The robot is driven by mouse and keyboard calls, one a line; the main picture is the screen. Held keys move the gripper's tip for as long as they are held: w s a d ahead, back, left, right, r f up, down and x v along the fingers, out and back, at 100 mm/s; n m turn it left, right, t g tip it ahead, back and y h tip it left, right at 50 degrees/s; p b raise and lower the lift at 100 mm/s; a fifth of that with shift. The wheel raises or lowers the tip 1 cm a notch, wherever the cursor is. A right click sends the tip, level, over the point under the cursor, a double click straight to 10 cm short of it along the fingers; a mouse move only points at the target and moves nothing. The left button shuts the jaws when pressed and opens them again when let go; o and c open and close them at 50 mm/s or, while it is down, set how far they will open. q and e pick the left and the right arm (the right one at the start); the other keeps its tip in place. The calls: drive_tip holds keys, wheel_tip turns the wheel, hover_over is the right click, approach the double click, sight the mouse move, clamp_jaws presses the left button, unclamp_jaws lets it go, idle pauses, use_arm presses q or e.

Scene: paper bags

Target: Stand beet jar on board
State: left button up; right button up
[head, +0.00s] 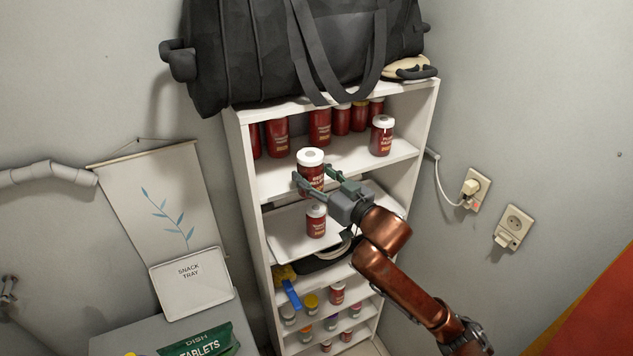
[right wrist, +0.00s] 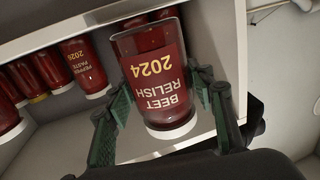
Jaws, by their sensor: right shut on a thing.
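The beet relish jar (head: 311,177), dark red with a white lid, is upright in my right gripper (head: 322,181), in front of the upper shelf. In the right wrist view the jar (right wrist: 157,75) appears upside down, its label reading "BEET RELISH 2024", with the gripper's green-padded fingers (right wrist: 160,100) on both sides. A pale flat board (head: 289,236) lies on the shelf below, with another white-lidded red jar (head: 316,221) standing on it. My right arm hides part of the board's right side. My left gripper is not in view.
Several red jars (head: 320,127) stand at the back of the upper shelf; one white-lidded jar (head: 382,136) stands at its right front. A black bag (head: 260,50) sits on top, its strap hanging down. A snack tray (head: 191,284) leans at left. Lower shelves hold small jars.

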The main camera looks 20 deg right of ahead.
drive_tip(key=shift+w+d+f+b+x, duration=0.15)
drive_tip(key=shift+d+b+x, duration=0.25)
drive_tip(key=shift+x, duration=1.15)
drive_tip(key=shift+w+d+b+x, duration=0.15)
drive_tip(key=shift+b+x, duration=0.3)
drive_tip(key=shift+x, duration=1.1)
drive_tip(key=shift+w+d+f+b+x, duration=0.1)
drive_tip(key=shift+d+b+x, duration=0.3)
drive_tip(key=shift+x, duration=1.15)
drive_tip(key=shift+s+f, duration=0.1)
drive_tip(key=shift+f, duration=0.5)
drive_tip(key=shift+a+f, duration=0.1)
drive_tip(key=shift+f, duration=0.1)
drive_tip(key=o, duration=0.8)
drive_tip(key=shift+o, duration=0.2)
drive_tip(key=shift+o, duration=0.5)
drive_tip(key=shift+r, duration=0.1)
drive_tip(key=shift+o, duration=0.4)
